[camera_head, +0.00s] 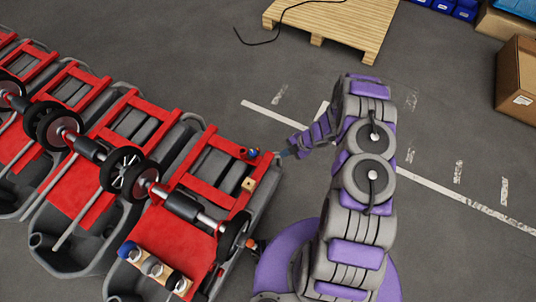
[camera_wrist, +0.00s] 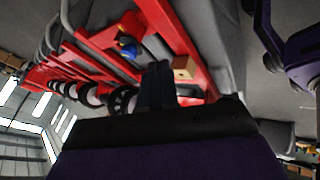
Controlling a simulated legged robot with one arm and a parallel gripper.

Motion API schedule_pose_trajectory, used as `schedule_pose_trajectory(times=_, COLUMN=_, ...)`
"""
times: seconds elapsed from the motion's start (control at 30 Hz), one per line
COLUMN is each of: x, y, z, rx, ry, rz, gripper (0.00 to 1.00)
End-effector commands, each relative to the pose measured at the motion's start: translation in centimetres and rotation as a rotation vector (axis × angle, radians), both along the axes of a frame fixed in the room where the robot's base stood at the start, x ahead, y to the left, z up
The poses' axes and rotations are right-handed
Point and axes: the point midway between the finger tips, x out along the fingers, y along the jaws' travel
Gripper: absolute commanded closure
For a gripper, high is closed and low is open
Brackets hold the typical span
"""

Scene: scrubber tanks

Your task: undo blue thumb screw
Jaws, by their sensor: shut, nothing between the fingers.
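A small blue thumb screw (camera_head: 253,153) sits at the right end of the nearest red tank frame (camera_head: 210,185), beside a red knob-like part. In the wrist view the blue screw (camera_wrist: 127,41) shows on the red frame, up and left of my fingers. My gripper (camera_head: 284,154) is shut and empty, just right of the screw at the tank's edge. In the wrist view my dark gripper fingers (camera_wrist: 157,82) are together and appear apart from the screw. The screw's threads are hidden.
A small wooden block (camera_head: 248,184) sits on the frame near the screw. A wooden strip (camera_head: 165,275) with several knobs, one blue-capped, lies lower on the tank. More red-and-grey tanks stand left. A pallet (camera_head: 335,22) and cardboard box (camera_head: 518,75) lie beyond open floor.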

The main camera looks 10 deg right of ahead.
Motion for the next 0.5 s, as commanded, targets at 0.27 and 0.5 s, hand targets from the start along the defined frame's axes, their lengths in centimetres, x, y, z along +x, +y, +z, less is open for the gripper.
schedule_pose_trajectory(times=0.27, x=0.0, y=2.0, z=-2.8, rx=0.004, ry=0.006, rz=0.007, gripper=1.0)
schedule_pose_trajectory(times=0.5, x=0.5, y=4.8, z=-6.6, rx=0.003, ry=0.002, rz=0.007, gripper=1.0)
